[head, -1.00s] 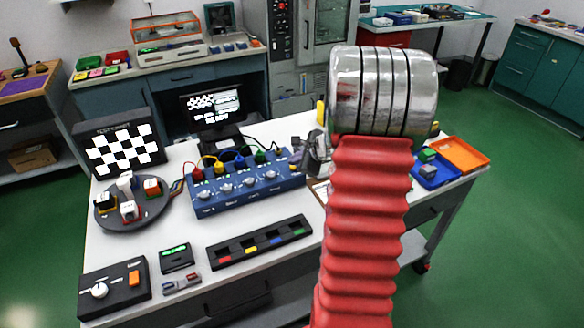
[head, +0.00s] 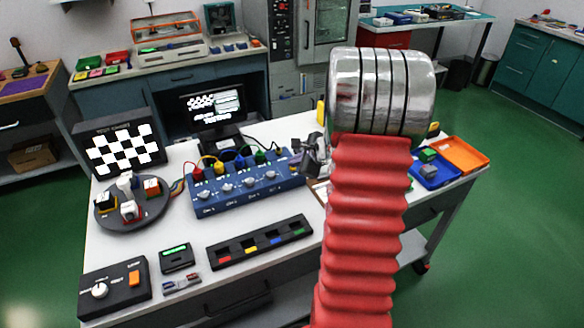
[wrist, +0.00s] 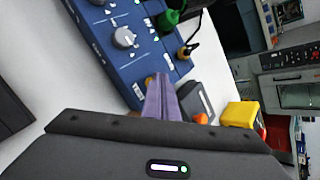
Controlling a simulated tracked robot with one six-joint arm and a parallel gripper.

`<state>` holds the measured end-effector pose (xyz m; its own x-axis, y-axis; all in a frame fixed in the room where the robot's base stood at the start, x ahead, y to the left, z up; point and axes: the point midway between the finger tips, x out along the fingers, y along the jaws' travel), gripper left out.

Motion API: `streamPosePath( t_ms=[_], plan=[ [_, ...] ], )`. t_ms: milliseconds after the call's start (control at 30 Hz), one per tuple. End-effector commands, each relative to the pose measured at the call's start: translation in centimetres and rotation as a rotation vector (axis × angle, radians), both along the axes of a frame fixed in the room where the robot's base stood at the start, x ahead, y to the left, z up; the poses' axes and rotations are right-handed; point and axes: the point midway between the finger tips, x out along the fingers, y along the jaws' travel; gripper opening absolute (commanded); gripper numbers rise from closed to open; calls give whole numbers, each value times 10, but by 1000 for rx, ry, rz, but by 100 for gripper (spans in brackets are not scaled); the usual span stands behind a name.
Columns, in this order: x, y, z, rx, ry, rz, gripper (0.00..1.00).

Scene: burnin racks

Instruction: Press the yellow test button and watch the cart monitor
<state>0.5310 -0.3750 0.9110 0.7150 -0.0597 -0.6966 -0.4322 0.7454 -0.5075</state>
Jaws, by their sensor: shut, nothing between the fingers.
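My gripper (head: 310,157) is at the right end of the blue knob box (head: 245,190), near the back of the white cart top. In the wrist view its purple-grey fingers (wrist: 160,97) are together and empty, in front of the blue box's end. A yellow block-like part (wrist: 243,115) is to the right of the fingers, apart from them; a yellow part (head: 321,112) also shows in the head view behind my gripper. I cannot tell whether it is the test button. The dark monitor (head: 212,104) at the cart's back shows a small checkerboard and white text, with a line reading like "TESTING".
A test-chart panel (head: 120,149) and a round turntable (head: 133,206) with several small cubes stand at left. A slotted black strip (head: 259,243) and a black switch box (head: 115,287) lie in front. Blue and orange trays (head: 464,154) are at right. My red arm hides part of the cart.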

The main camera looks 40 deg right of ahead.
Motion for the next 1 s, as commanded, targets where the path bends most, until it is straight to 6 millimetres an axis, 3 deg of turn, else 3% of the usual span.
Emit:
streamPosePath(
  t_ms=[367,1000],
  plan=[
    [0,0,0,1,1,-1,0],
    [0,0,17,1,0,-1,0]
  ],
)
